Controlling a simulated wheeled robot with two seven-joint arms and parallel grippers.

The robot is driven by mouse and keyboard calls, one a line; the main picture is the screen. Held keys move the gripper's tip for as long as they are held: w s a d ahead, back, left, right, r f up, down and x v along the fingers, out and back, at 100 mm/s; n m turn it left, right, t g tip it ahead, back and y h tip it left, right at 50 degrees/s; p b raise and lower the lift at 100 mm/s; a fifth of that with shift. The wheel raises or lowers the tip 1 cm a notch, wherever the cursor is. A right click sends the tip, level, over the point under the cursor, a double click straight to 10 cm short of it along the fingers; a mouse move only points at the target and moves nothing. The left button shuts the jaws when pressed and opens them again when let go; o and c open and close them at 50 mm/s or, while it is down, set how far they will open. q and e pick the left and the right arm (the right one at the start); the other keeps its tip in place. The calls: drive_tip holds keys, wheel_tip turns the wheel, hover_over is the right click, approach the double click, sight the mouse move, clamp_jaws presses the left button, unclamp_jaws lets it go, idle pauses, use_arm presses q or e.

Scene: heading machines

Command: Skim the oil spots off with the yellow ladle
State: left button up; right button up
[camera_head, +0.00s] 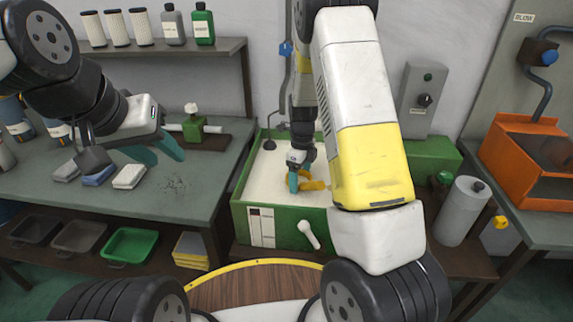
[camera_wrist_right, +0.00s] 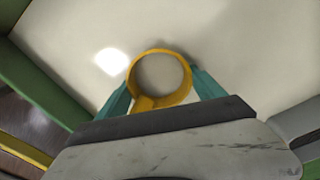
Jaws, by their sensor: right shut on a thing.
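The yellow ladle (camera_wrist_right: 160,54) shows in the right wrist view as a ring around a pale round middle, between the teal fingers of my right gripper (camera_wrist_right: 160,90). The right gripper is shut on the ladle. In the head view the ladle (camera_head: 312,185) and right gripper (camera_head: 300,182) are over the pale liquid in the green tank (camera_head: 275,221). I cannot tell whether the ladle touches the liquid. No dark oil spots show on the visible surface; a white glare patch lies left of the ladle. My left gripper (camera_head: 158,150) is open and empty above the left bench.
A grey bench (camera_head: 150,205) on the left holds cloth-like blocks (camera_head: 128,177) and a green fixture (camera_head: 193,128). A green tray (camera_head: 130,245) sits on the shelf below. A grey cylinder (camera_head: 460,212) and an orange bin (camera_head: 520,165) stand right of the tank.

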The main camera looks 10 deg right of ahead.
drive_tip(key=shift+s+d, duration=1.9)
drive_tip(key=shift+d, duration=4.6)
wheel_tip(320, 180, up, 12)
